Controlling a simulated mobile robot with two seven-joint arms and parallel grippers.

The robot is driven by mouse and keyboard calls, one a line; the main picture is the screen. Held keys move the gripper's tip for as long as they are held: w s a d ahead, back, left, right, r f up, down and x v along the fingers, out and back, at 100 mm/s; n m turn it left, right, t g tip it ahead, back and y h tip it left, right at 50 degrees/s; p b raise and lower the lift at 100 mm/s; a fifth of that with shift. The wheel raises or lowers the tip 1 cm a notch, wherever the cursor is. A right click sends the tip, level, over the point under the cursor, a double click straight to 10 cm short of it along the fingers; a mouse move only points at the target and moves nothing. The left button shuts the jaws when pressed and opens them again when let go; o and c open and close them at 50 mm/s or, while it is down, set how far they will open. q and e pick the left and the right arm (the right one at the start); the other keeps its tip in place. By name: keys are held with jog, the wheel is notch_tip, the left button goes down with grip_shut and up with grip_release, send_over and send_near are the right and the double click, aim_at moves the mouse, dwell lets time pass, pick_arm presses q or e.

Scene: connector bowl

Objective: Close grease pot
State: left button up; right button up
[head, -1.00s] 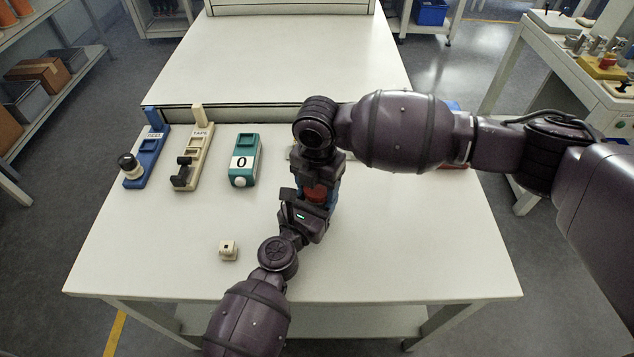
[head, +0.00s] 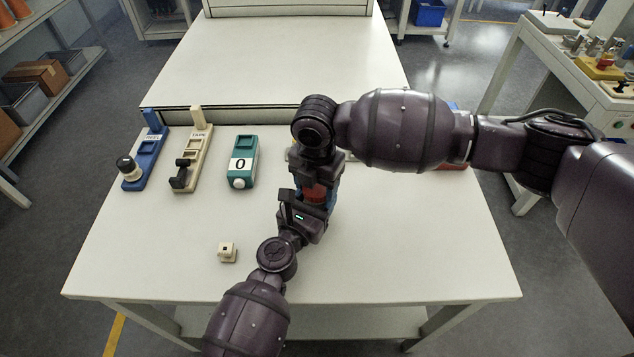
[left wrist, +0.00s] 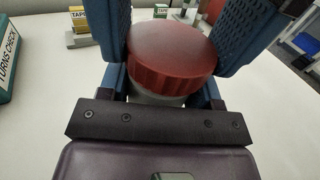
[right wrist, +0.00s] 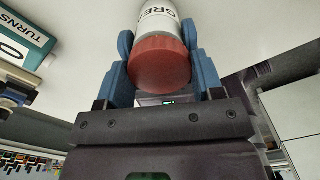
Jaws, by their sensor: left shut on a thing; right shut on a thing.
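The grease pot is upright between my two grippers, with a red lid (left wrist: 170,52) on top of a white body (left wrist: 156,99). In the right wrist view the body (right wrist: 158,20) shows part of its lettering, and the lid (right wrist: 160,64) meets it. I cannot tell how tight the lid is. My right gripper (right wrist: 160,65) comes from above and is shut on the lid. My left gripper (left wrist: 160,92) comes from the front side and is shut on the pot body, below the lid. In the head view the arms hide most of the pot; some red lid (head: 314,191) shows.
A blue fixture (head: 148,160), a cream tape fixture (head: 197,155) and a teal counter block (head: 242,160) stand at the table's left back. The right front of the white table (head: 430,250) is clear.

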jog(key=shift+f, duration=0.4)
dwell(0.5)
pick_arm(q)
jog(key=shift+s+d+r, duration=0.1)
jog(key=shift+d+r, duration=0.05)
jog(key=shift+d, duration=0.05)
pick_arm(e)
jog(key=shift+d+f, duration=0.1)
jog(key=shift+f, duration=0.4)
jog(key=o, duration=0.7)
jog(key=shift+d, duration=0.1)
jog(key=shift+w+r, duration=0.15)
jog(key=shift+r, duration=0.55)
pick_arm(q)
jog(key=shift+a, duration=0.1)
pick_arm(e)
notch_tip(320, 180, up, 2)
jog(key=shift+r, duration=0.1)
pick_arm(q)
jog(key=shift+a, duration=0.1)
pick_arm(e)
jog(key=shift+a+r, duration=0.2)
jog(key=shift+r, duration=0.25)
